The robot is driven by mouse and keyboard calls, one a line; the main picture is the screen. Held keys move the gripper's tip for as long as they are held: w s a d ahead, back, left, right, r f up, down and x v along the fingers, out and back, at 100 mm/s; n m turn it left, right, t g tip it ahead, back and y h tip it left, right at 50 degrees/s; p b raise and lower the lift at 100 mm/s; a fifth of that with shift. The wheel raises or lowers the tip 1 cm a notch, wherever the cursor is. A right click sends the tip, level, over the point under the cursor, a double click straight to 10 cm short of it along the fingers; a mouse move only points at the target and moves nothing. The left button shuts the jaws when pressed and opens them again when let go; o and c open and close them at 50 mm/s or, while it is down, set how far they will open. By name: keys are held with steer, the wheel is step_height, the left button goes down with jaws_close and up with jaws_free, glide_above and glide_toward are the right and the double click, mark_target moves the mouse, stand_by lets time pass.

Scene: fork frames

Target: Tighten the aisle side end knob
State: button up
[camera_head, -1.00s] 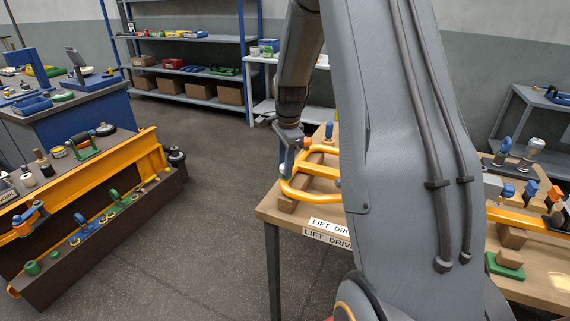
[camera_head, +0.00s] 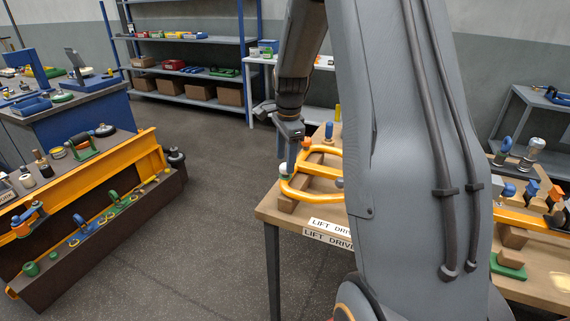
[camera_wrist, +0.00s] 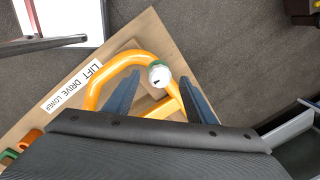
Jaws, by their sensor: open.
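A yellow-orange tubular fork frame (camera_head: 300,194) lies on wooden blocks on the bench and runs behind my arm. At its left, aisle-side corner is a small pale end knob (camera_head: 284,169). In the wrist view the knob (camera_wrist: 159,75) is a round white-grey cap with a dark mark, on the yellow tube (camera_wrist: 100,88). My gripper (camera_head: 289,160) points down above this corner. In the wrist view its two blue-grey fingers (camera_wrist: 158,80) are apart, one on each side of the knob. Contact cannot be told.
The wooden bench (camera_head: 268,211) carries "LIFT DRIVE" labels (camera_head: 328,226). An orange knob (camera_head: 306,143) and a blue post (camera_head: 329,130) stand close behind the gripper. A yellow rack (camera_head: 90,185) is across the aisle at left. The aisle floor (camera_head: 215,200) is clear.

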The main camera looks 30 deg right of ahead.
steer(key=r, duration=0.2)
steer(key=r+b, duration=0.1)
steer(key=r, duration=0.2)
steer(key=shift+s+r, duration=0.35)
steer(key=shift+s, duration=0.05)
steer(key=s+a+f+n+b, duration=0.1)
steer(key=s+a+f+n, duration=0.2)
steer(key=s+a+n, duration=0.5)
steer(key=s+a+f+n, duration=0.4)
steer(key=s+a+n, duration=0.4)
steer(key=s+n, duration=0.3)
steer(key=shift+s+a+f+b, duration=0.2)
steer(key=shift+s+a+b, duration=0.15)
steer(key=shift+s, duration=0.85)
steer(key=shift+d, duration=0.15)
